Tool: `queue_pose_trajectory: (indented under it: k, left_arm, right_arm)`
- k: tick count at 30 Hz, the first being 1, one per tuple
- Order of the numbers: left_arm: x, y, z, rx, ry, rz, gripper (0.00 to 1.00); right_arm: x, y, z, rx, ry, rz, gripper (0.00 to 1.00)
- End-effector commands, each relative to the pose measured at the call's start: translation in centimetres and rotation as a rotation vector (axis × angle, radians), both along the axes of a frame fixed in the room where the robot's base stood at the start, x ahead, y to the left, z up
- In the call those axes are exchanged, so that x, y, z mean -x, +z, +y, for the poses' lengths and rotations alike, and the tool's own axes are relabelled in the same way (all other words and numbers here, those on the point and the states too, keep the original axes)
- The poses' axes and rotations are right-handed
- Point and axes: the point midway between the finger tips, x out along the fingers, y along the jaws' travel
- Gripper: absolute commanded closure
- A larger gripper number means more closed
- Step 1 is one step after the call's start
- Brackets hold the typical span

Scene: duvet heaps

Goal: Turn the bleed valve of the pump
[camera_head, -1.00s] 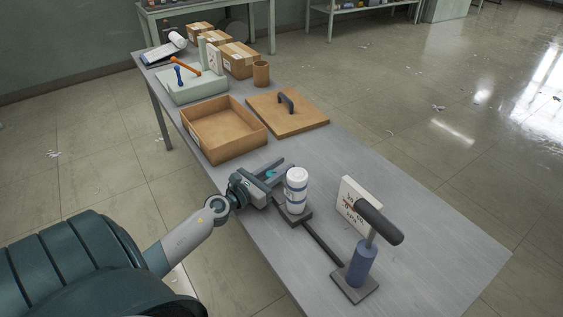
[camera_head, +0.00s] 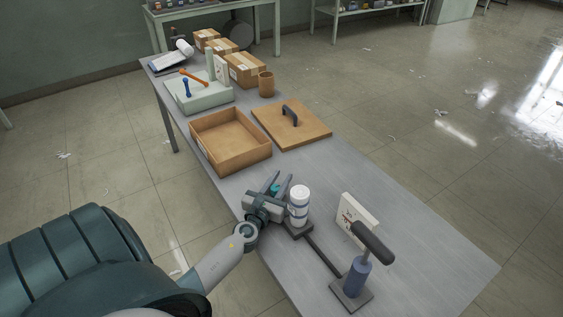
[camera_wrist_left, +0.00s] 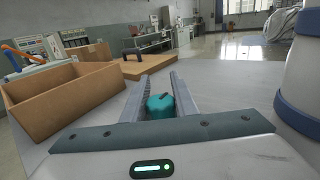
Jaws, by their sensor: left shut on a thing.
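The pump has a dark T-handle (camera_head: 372,242) on a blue cylinder (camera_head: 357,279), and a bar runs from its foot to a white canister with blue bands (camera_head: 299,205). The teal bleed valve knob (camera_head: 275,188) is beside the canister, mostly hidden by my gripper. My left gripper (camera_head: 282,177) is shut on the knob, one finger on each side. In the left wrist view the knob (camera_wrist_left: 160,105) sits between the fingers, near their base, and the canister (camera_wrist_left: 298,85) is close on the right. My right gripper is not in view.
An open brown box (camera_head: 231,142) and a wooden lid with a dark handle (camera_head: 291,125) lie farther back on the grey table (camera_head: 415,228). A white sign (camera_head: 357,217) stands behind the pump. The table's right side is clear.

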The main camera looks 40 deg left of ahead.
Motion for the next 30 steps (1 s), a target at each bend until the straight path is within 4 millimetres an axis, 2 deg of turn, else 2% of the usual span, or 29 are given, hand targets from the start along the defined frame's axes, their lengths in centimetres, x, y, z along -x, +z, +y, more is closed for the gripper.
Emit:
queue_pose_trajectory:
  k: [14, 15, 17, 30]
  left_arm:
    - [0.01, 0.00, 0.05, 0.001, 0.017, 0.000, 0.96]
    - [0.01, 0.00, 0.05, 0.001, 0.017, 0.000, 0.67]
    - [0.01, 0.00, 0.05, 0.001, 0.017, 0.000, 0.55]
    - [0.44, -0.09, -0.06, 0.000, 0.017, 0.001, 0.55]
  right_arm:
    - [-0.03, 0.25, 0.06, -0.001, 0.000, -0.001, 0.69]
    - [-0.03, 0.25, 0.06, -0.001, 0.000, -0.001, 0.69]
    - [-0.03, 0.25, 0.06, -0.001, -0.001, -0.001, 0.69]
    - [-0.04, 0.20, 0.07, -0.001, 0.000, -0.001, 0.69]
